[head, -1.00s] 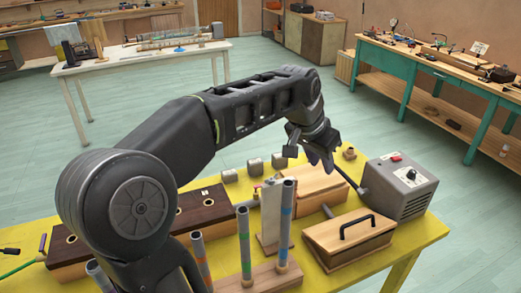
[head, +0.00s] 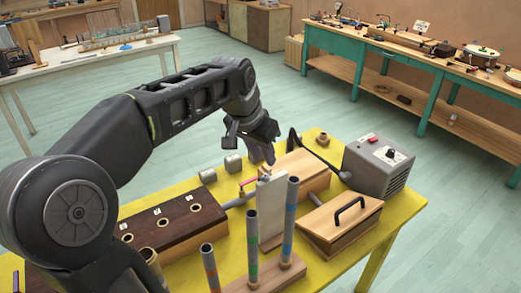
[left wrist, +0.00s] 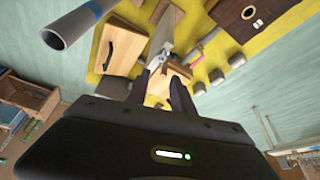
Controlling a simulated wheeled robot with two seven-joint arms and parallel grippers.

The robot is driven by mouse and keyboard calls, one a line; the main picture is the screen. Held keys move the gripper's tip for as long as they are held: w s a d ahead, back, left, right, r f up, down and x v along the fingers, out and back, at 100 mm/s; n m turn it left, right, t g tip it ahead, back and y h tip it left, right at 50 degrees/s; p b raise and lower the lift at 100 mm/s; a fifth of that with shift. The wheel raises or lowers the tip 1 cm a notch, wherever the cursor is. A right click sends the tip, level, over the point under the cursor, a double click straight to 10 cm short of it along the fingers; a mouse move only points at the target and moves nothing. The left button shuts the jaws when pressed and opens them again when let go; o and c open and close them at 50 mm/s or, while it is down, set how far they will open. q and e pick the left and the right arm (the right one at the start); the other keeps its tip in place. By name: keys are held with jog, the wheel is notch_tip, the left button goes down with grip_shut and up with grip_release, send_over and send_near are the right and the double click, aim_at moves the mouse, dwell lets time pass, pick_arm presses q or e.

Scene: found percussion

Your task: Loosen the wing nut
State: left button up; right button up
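An upright pale metal plate (head: 271,208) stands on the yellow bench among tubes and wooden boxes. A small metal piece (head: 266,172) at its top edge may be the wing nut, but it is too small to tell. The plate also shows in the left wrist view (left wrist: 162,36), beyond my fingers. My left gripper (head: 263,153) hangs just above the plate's top, pointing down. In the left wrist view its two dark fingers (left wrist: 161,80) are apart with nothing seen between them. They look clear of the plate. My right gripper is not in view.
Upright tubes (head: 289,222) with coloured bands stand close in front of the plate. A dark wooden box with holes (head: 170,226) is left, a handled wooden box (head: 341,222) right, and a grey control box (head: 378,166) behind it. The yellow bench (head: 398,212) is bare at its right edge.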

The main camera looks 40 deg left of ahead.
aim_at(268, 174)
pick_arm(q)
jog(key=x, duration=0.6)
jog(key=shift+w+f+p, duration=0.15)
jog(key=shift+f+p, duration=0.2)
jog(key=shift+p, duration=0.05)
jog(key=shift+c, duration=0.2)
grip_shut()
jog(key=n+y+b, duration=0.1)
jog(key=n, duration=0.2)
jog(key=shift+a+r+n, duration=0.1)
jog(key=shift+n, duration=0.4)
jog(key=shift+y, duration=0.3)
